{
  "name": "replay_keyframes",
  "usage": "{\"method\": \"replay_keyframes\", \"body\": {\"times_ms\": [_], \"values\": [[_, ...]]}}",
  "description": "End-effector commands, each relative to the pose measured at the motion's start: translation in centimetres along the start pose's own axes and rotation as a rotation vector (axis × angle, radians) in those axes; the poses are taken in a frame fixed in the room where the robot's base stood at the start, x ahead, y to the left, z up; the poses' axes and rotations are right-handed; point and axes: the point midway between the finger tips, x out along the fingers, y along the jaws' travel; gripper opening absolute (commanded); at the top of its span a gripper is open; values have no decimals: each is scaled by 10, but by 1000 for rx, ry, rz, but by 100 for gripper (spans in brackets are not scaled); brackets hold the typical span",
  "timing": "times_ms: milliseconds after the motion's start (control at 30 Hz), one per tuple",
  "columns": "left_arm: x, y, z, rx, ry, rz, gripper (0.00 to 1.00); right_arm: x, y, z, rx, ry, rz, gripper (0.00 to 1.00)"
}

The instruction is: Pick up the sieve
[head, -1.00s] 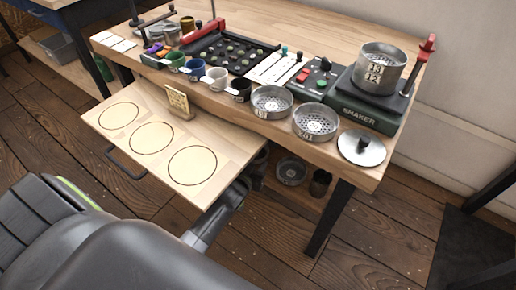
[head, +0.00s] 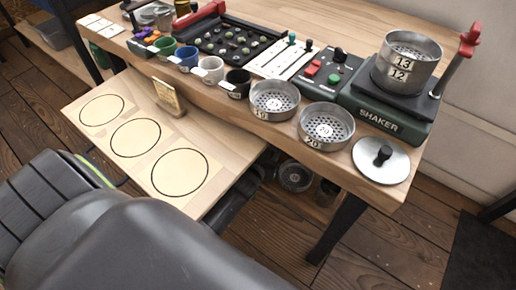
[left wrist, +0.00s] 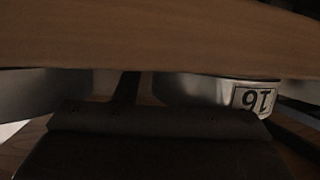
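A round metal sieve (head: 295,177) sits on the low shelf under the table, partly in shadow. In the left wrist view a metal sieve wall (left wrist: 195,88) bears an upside-down 16 label, its upper part hidden by a wooden edge. My left gripper (head: 264,166) is beside the shelf sieve, mostly hidden under the table edge. On the tabletop are sieve 19 (head: 274,100), sieve 20 (head: 326,127) and stacked sieves 13 and 12 (head: 408,62). My right gripper is out of view.
The tabletop (head: 240,110) overhangs the shelf. A pull-out board (head: 105,145) with three circles juts out at the left. The shaker (head: 385,115) and a lid (head: 381,160) are above.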

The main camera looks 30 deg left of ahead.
Motion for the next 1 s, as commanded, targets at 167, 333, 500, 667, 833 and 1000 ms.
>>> {"method": "replay_keyframes", "body": {"times_ms": [167,333,500,667,833,1000], "values": [[0,0,0,0,-1,0,37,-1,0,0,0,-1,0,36],[0,0,0,0,-1,0,18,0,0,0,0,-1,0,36],[0,0,0,0,-2,0,0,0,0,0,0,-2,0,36],[0,0,0,0,-2,0,0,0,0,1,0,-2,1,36],[-1,0,-1,0,-2,-1,0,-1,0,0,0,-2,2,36],[-4,0,-9,0,-2,-1,0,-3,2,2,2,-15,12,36]]}}
